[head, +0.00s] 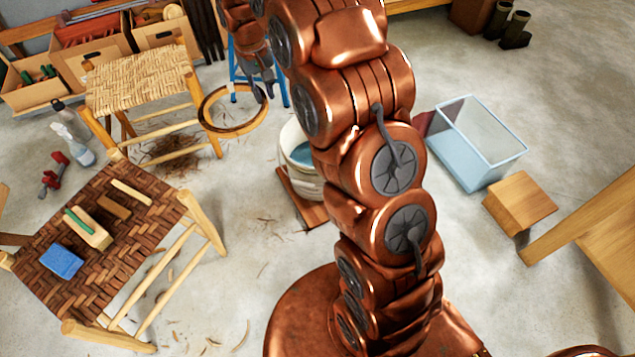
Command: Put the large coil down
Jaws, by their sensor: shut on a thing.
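The large coil (232,132) is a flat brown ring, seen left of my arm in the head view. My gripper (262,92) is shut on its upper right rim. The coil looks close to level and overlaps the right side of the light woven stool in the picture. I cannot tell its height above the floor. My gripper's fingertips are small and partly hidden against the ring and the blue legs behind it.
A light woven stool (140,78) stands left of the coil. A dark woven stool (105,250) in front holds a brush and a blue block. A white bucket (300,178) stands on a wooden board beside my arm. A clear bin (465,155) and a wooden block (518,203) are at right.

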